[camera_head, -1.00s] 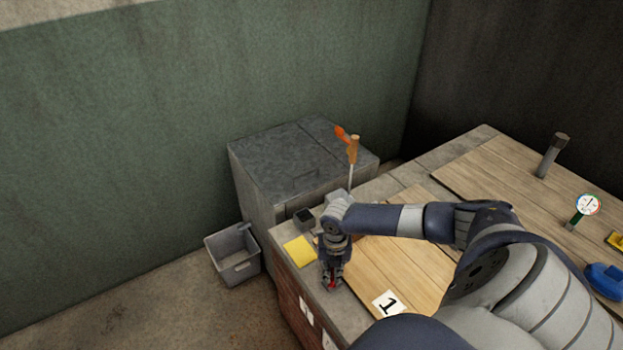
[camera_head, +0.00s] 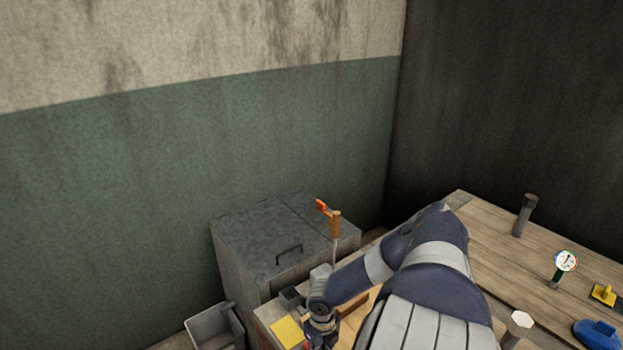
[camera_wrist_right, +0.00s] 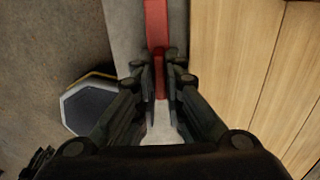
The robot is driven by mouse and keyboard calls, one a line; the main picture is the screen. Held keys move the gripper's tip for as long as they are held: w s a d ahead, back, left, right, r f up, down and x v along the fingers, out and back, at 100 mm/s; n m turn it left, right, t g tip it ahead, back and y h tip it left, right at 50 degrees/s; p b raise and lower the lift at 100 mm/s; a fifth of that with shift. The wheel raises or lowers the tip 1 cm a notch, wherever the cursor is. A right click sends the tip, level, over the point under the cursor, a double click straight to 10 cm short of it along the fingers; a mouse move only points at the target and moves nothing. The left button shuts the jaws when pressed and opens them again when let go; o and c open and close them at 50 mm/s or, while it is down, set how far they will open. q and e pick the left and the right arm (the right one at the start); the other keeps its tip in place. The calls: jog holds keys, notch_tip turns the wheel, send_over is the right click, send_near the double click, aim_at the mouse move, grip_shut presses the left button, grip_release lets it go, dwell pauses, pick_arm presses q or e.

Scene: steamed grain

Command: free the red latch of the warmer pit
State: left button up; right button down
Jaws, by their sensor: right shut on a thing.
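The red latch (camera_wrist_right: 157,25) is a narrow red bar running down the top middle of the right wrist view, over a pale grey strip beside wooden boards. My right gripper (camera_wrist_right: 161,82) has its dark fingers on either side of the bar's lower end and is shut on it. In the head view my right gripper (camera_head: 318,339) is at the bottom edge, partly cut off, at the counter's left end. The latch is hard to make out there. My left gripper is not in view.
A grey metal chest (camera_head: 250,225) stands behind the counter's left end, near an upright orange-handled tool (camera_head: 334,224). A yellow note (camera_head: 287,332) lies beside my gripper. A grey bin (camera_head: 205,326) is at lower left. A gauge (camera_head: 566,262) and blue object (camera_head: 597,334) are at right.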

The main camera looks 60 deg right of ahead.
jog(key=shift+w, duration=0.1)
dwell(0.3)
jog(key=c, duration=1.7)
grip_release()
jog(key=shift+r, duration=0.15)
notch_tip(320, 180, up, 12)
jog(key=shift+f, duration=0.1)
